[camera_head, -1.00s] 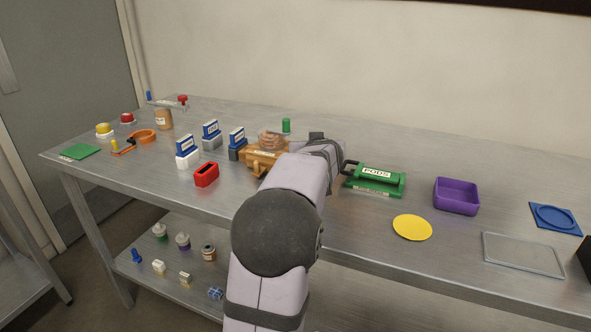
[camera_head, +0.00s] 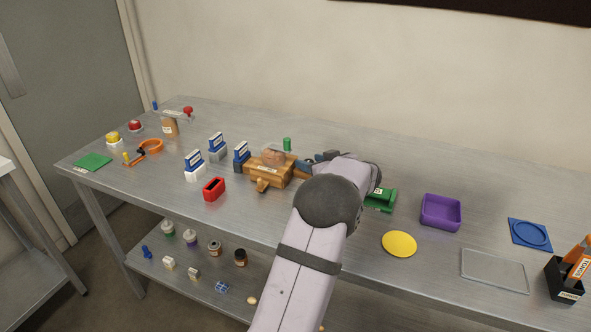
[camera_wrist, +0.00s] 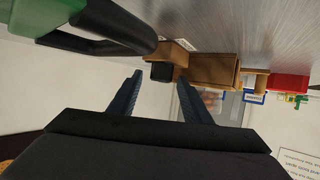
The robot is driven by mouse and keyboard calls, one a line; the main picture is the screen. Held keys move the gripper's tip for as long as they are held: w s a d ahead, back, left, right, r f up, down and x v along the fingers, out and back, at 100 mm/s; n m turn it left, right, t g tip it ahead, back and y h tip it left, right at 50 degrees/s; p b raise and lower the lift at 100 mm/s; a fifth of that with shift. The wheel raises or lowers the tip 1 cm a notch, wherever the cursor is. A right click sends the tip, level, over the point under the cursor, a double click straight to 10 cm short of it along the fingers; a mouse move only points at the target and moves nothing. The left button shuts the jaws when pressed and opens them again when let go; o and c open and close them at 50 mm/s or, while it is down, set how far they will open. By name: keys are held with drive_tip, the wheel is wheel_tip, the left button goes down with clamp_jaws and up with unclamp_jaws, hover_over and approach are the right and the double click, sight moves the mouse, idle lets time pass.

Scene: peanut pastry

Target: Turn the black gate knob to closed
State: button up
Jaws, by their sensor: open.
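A brown-orange wooden dispenser box (camera_head: 268,171) with a clear hopper of peanuts stands mid-table; it also shows in the wrist view (camera_wrist: 213,70). A small black block (camera_wrist: 161,72), which looks like the gate knob, sits at the box's near end in the wrist view. I cannot make it out in the head view, where my arm and gripper crowd that side. My gripper (camera_wrist: 160,78) is open. Its two dark blue fingers point toward the box, with the black block appearing between their tips. I cannot tell whether they touch it. In the head view my gripper (camera_head: 305,166) is just right of the box.
A green PODS piece (camera_head: 380,199) with a black handle (camera_wrist: 125,30) lies close beside my gripper. A green cylinder (camera_head: 287,144) stands behind the box. Blue-topped containers (camera_head: 241,157) and a red holder (camera_head: 214,189) stand left. A purple tray (camera_head: 441,212) is right.

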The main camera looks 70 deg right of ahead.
drive_tip(key=shift+s+r+n+t+y+p, duration=0.15)
drive_tip(key=shift+n+t+y+p, duration=0.55)
drive_tip(key=shift+p, duration=3.25)
